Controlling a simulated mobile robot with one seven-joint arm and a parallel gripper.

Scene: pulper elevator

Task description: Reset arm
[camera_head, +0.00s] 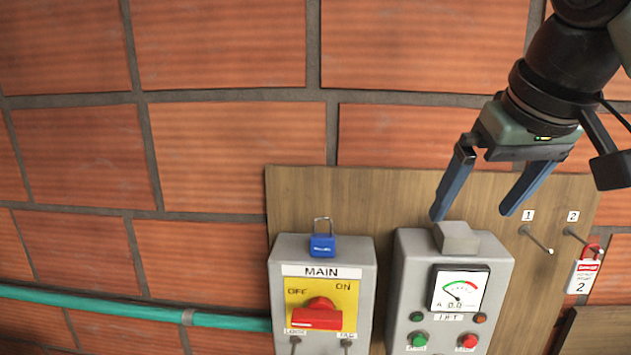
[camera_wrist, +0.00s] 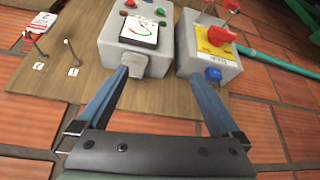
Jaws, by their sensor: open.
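My gripper (camera_head: 473,215) is open and empty in the head view, its two blue fingers pointing down and spread apart. It is at the upper right, in front of the wooden board and near the top of the grey lift box (camera_head: 407,270). In the wrist view my gripper (camera_wrist: 160,80) shows its fingers on either side of the gap between the lift box (camera_wrist: 112,40) and the main switch box (camera_wrist: 185,62). I cannot tell whether a fingertip touches the lift box.
The main box has a red switch (camera_head: 317,316) and a blue padlock (camera_head: 322,245) on top. A wooden board (camera_head: 350,200) on the brick wall carries hooks 1 and 2. A red padlock with tag (camera_head: 583,277) hangs at hook 2. A green pipe (camera_head: 100,299) runs left.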

